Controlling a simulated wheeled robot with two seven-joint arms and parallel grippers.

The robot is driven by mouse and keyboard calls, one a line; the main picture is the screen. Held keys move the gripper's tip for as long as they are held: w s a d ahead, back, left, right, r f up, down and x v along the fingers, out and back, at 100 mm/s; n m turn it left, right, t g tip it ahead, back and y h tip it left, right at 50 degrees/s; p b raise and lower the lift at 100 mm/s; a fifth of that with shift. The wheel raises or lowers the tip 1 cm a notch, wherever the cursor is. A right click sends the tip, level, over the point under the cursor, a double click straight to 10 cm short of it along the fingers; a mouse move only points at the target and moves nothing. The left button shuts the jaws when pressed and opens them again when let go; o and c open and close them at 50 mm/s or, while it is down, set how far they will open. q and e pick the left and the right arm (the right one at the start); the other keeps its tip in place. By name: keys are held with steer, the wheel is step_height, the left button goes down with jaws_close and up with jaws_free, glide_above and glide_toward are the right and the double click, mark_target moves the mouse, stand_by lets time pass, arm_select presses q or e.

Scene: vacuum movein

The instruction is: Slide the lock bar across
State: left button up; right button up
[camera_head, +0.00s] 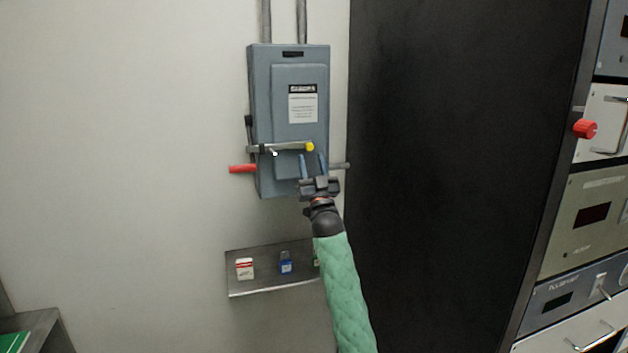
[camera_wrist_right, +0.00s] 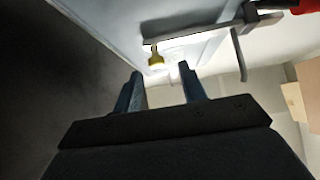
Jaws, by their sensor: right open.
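The lock bar (camera_head: 285,147) is a grey bar lying roughly level across the front of a blue-grey electrical box (camera_head: 290,80) on the wall. It has a yellow knob (camera_head: 310,147) at its right end. In the right wrist view the bar (camera_wrist_right: 200,32) runs across the top, with the yellow knob (camera_wrist_right: 156,58) just beyond the fingertips. My right gripper (camera_head: 313,158) is open and empty, with its fingers pointing up just below the knob. The fingers look apart from the knob. My left gripper is not in view.
A red-handled lever (camera_head: 243,169) sticks out left of the box. A small shelf (camera_head: 262,286) below holds a red-and-white item (camera_head: 244,268) and a blue padlock (camera_head: 286,264). A black cabinet side (camera_head: 450,150) stands right of the box. The wall at left is bare.

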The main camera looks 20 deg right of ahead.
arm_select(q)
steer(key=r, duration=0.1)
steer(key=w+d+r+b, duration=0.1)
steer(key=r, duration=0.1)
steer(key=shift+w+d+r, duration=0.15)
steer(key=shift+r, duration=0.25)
arm_select(e)
steer(key=v, duration=0.3)
steer(key=shift+s+a+f, duration=0.1)
steer(key=shift+s+f, duration=0.2)
steer(key=shift+f, duration=0.1)
